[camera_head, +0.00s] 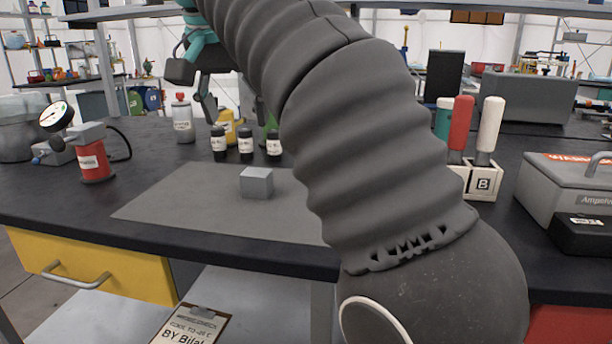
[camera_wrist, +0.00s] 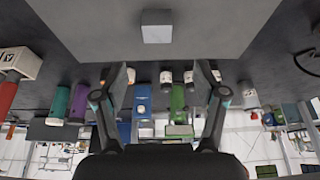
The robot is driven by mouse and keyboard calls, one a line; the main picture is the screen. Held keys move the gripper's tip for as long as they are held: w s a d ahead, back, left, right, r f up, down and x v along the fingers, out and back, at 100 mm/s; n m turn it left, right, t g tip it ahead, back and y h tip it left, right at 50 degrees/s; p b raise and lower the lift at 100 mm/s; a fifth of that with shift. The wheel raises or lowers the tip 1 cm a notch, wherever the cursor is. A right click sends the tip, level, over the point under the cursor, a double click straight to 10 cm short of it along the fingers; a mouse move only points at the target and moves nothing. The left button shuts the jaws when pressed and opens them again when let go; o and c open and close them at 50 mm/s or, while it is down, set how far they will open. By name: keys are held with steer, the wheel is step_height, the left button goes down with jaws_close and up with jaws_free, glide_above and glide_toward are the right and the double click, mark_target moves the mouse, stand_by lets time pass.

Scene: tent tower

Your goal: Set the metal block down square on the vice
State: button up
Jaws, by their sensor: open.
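The metal block (camera_head: 257,182) is a small grey box. It sits flat on the grey mat (camera_head: 165,205) on the dark bench, and nothing holds it. It also shows near the top of the wrist view (camera_wrist: 156,27), which is upside down. My gripper (camera_wrist: 162,82) is open and empty, its two dark fingers spread well apart. In the head view my gripper (camera_head: 193,85) is up behind the block, partly hidden by my thick ribbed arm. It is clear of the block. I cannot make out the vice for certain; my arm hides part of the bench.
Several items line the bench behind the mat: small dark bottles (camera_head: 246,143), a white bottle with a red cap (camera_head: 183,120) and a red gauge device (camera_head: 95,160). A handle rack (camera_head: 482,180) and a grey case (camera_head: 570,185) stand right. The mat around the block is clear.

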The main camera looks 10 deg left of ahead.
mark_target(256, 172)
steer(key=x, duration=0.3)
steer(key=b+x, duration=0.1)
steer(key=x, duration=0.2)
steer(key=d+b+x, duration=0.1)
steer(key=x, duration=0.2)
steer(key=shift+w+r, duration=0.15)
steer(key=shift+a+b+x, duration=0.1)
steer(key=shift+b+x, duration=0.4)
steer(key=shift+x, duration=0.85)
steer(key=shift+a+b+x, duration=0.15)
steer(key=shift+b+x, duration=0.3)
steer(key=shift+x, duration=0.85)
steer(key=shift+r, duration=0.1)
jaws_close()
